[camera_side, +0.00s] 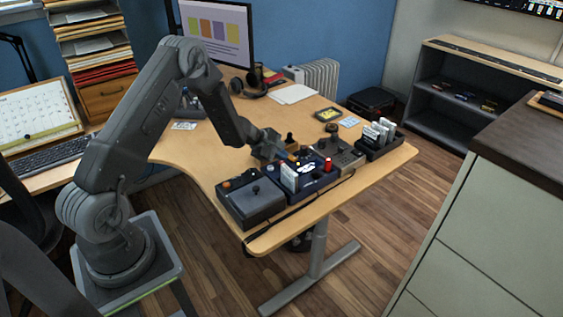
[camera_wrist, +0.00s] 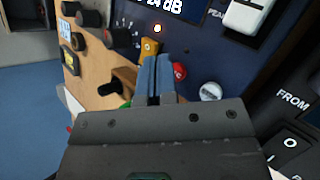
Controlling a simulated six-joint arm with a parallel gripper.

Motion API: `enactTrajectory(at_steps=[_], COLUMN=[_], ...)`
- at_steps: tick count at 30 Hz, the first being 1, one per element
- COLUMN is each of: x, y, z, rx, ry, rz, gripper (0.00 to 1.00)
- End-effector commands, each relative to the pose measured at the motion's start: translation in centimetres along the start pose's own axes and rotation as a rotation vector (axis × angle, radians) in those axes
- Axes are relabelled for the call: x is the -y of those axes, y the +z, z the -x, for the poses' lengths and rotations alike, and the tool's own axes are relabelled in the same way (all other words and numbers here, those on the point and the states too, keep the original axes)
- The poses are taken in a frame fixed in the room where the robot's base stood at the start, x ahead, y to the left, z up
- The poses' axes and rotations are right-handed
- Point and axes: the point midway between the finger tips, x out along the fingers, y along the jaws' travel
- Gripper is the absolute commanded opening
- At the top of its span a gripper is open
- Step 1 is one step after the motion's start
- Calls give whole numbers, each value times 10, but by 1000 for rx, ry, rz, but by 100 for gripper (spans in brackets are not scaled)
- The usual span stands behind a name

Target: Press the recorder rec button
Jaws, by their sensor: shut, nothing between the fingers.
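The recorder appears to be the dark blue panel (camera_wrist: 205,40) with a lit "dB" display in the wrist view. A red button (camera_wrist: 180,70) on it, probably the rec button, sits just right of my gripper (camera_wrist: 157,60) and is partly hidden by a finger. Its label is not fully readable. A yellow button or lever (camera_wrist: 149,47) shows just beyond the fingertips. My gripper is shut and empty, with its fingers over the panel; whether they touch it I cannot tell. In the side view my gripper (camera_side: 291,157) is above the dark blue unit (camera_side: 316,184).

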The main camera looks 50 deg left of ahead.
Motion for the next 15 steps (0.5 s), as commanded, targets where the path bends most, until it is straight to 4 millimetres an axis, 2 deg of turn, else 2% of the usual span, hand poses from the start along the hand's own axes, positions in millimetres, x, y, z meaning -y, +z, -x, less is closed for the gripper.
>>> enactTrajectory(at_steps=[15], x=[4], y=[-3], z=[-5], rx=[0], ry=[0], rz=[0], gripper=[0])
